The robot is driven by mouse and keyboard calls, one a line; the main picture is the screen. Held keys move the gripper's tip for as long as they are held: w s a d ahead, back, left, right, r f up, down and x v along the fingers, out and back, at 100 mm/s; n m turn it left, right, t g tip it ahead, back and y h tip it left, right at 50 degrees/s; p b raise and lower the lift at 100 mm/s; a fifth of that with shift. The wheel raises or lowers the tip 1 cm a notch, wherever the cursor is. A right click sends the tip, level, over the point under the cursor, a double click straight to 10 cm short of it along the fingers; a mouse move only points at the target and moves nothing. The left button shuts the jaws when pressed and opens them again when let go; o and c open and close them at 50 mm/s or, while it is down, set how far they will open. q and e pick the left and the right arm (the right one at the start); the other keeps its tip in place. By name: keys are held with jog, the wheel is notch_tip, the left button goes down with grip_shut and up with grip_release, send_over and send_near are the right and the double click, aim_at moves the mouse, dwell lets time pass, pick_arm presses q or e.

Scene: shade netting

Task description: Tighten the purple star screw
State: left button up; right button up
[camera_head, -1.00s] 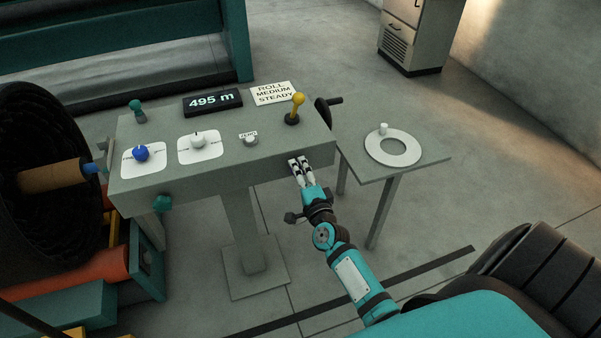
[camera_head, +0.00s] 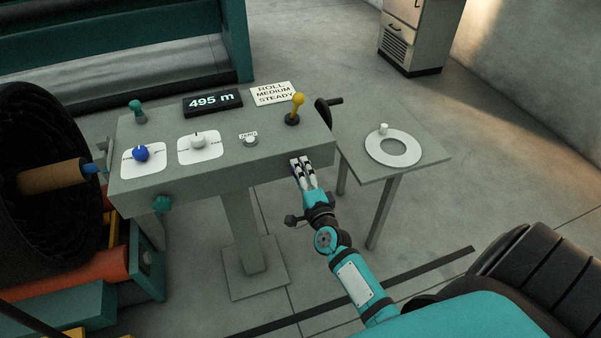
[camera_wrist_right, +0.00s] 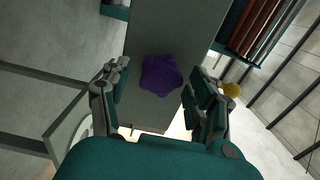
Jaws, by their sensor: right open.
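The purple star screw (camera_wrist_right: 162,76) shows in the right wrist view as a lobed knob on the grey face of the console. It lies ahead of my right gripper (camera_wrist_right: 160,98), between the two open fingers, with a gap visible on either side. In the head view my right gripper (camera_head: 303,168) is at the front face of the console (camera_head: 230,172), near its right end. There the screw is almost wholly hidden by the fingers. My left gripper is not in view.
The console top carries a blue knob (camera_head: 141,153), a white knob (camera_head: 198,141), a yellow lever (camera_head: 297,105) and a display (camera_head: 212,100). A teal star knob (camera_head: 162,203) is on its front left. A side table (camera_head: 430,157) with a white ring (camera_head: 376,150) stands at right.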

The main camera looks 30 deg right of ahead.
jog(key=shift+v, duration=2.05)
jog(key=o, duration=0.6)
